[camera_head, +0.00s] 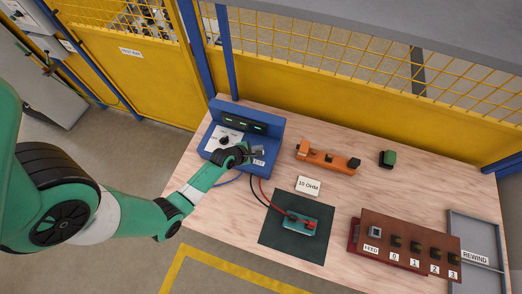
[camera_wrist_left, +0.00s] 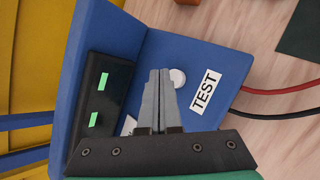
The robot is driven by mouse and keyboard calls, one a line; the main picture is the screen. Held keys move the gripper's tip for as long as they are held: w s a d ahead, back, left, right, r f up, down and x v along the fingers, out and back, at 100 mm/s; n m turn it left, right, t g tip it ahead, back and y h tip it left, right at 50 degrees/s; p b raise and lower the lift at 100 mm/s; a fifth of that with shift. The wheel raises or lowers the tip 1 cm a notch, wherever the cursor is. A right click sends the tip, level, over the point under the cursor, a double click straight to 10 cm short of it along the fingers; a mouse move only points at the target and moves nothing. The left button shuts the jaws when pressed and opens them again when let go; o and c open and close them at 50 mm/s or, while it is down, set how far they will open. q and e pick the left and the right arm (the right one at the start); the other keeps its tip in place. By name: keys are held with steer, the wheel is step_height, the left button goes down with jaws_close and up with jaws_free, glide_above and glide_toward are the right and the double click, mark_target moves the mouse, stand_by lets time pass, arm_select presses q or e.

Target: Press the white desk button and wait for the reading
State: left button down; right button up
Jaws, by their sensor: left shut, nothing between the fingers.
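A blue tester box (camera_head: 272,127) stands at the back left of the table, with a dark display (camera_wrist_left: 104,98) that shows green marks. The round white button (camera_wrist_left: 178,78) is on its face, beside a label reading TEST (camera_wrist_left: 206,91). My left gripper (camera_head: 259,153) is over the box's front face; in the left wrist view its fingers (camera_wrist_left: 159,72) are shut and empty. Their tips appear right beside the button; I cannot tell whether they touch it. The button is hard to make out in the head view. My right gripper is not in view.
A green block with red clips (camera_head: 298,224) lies on a dark mat (camera_head: 275,236), with red and black leads to the box. A 10 OHM card (camera_head: 308,185), orange holder (camera_head: 322,158), dark green block (camera_head: 387,158), brown feed rack (camera_head: 385,222) and grey REWIND tray (camera_head: 454,226) stand right.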

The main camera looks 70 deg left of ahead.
arm_select(q)
steer(key=shift+f, duration=0.1)
stand_by(0.6)
steer(key=shift+f, duration=0.35)
steer(key=shift+f+b, duration=0.5)
steer(key=shift+b, duration=0.1)
stand_by(0.4)
steer(key=shift+r+p, duration=0.95)
steer(key=shift+p, duration=0.1)
step_height(320, 180, up, 5)
steer(key=p, duration=0.5)
